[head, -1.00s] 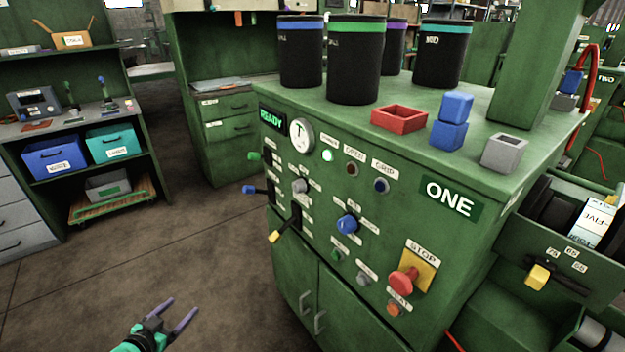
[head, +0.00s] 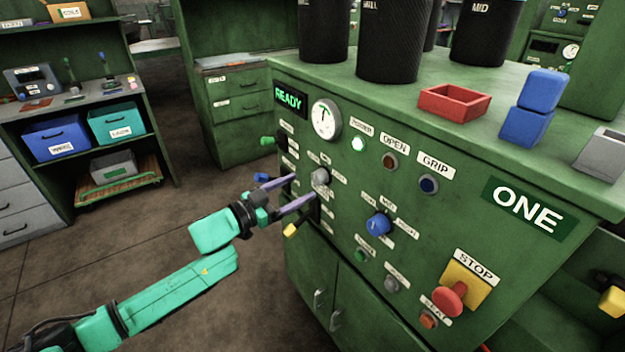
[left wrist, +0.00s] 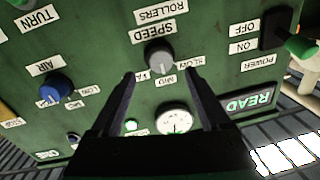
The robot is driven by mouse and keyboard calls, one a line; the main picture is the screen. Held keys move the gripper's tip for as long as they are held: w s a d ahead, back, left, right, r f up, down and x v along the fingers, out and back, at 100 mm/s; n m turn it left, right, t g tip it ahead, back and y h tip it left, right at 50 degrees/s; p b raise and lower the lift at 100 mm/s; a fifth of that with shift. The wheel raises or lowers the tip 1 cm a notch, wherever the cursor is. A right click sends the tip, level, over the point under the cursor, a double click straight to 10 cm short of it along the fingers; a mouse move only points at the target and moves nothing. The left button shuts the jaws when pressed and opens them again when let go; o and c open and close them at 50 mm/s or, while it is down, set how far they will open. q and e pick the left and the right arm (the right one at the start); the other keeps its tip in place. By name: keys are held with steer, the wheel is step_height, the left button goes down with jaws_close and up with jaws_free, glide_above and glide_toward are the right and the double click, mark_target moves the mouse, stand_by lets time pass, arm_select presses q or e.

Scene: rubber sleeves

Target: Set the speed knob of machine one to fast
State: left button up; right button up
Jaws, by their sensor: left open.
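Machine one (head: 450,215) is the green cabinet with the "ONE" sign. Its grey speed knob (head: 320,177) sits on the front panel, left of the blue knob. In the left wrist view the speed knob (left wrist: 160,57) shows under an upside-down "SPEED" label, with slow, mid and fast labels around it. I cannot tell clearly which label its pointer faces. My left gripper (head: 306,188) is open in front of the panel at the knob. In the left wrist view its fingers (left wrist: 160,76) lie on either side of the knob, which shows just beyond the tips; contact cannot be told. My right gripper is out of view.
Near the knob are a round gauge (head: 325,119), a blue knob (head: 378,224) and a yellow-tipped lever (head: 291,230). The red stop button (head: 449,299) is lower right. A red tray (head: 454,103) and blue blocks (head: 528,125) stand on top. The floor at left is clear.

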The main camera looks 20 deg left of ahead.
mark_target(315, 180)
arm_select(q)
steer(key=x, duration=0.5)
steer(key=shift+w+d, duration=0.1)
steer(key=shift+w, duration=0.1)
jaws_close()
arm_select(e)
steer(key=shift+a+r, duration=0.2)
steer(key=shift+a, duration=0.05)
arm_select(q)
steer(key=shift+s+f+m, duration=0.1)
steer(key=shift+m, duration=0.2)
steer(key=m+b, duration=0.1)
steer(key=m, duration=0.3)
steer(key=shift+f, duration=0.15)
steer(key=m+b, duration=0.2)
steer(key=m, duration=0.1)
steer(key=shift+m+h, duration=0.3)
steer(key=shift+m+b, duration=0.35)
steer(key=shift+m, duration=0.75)
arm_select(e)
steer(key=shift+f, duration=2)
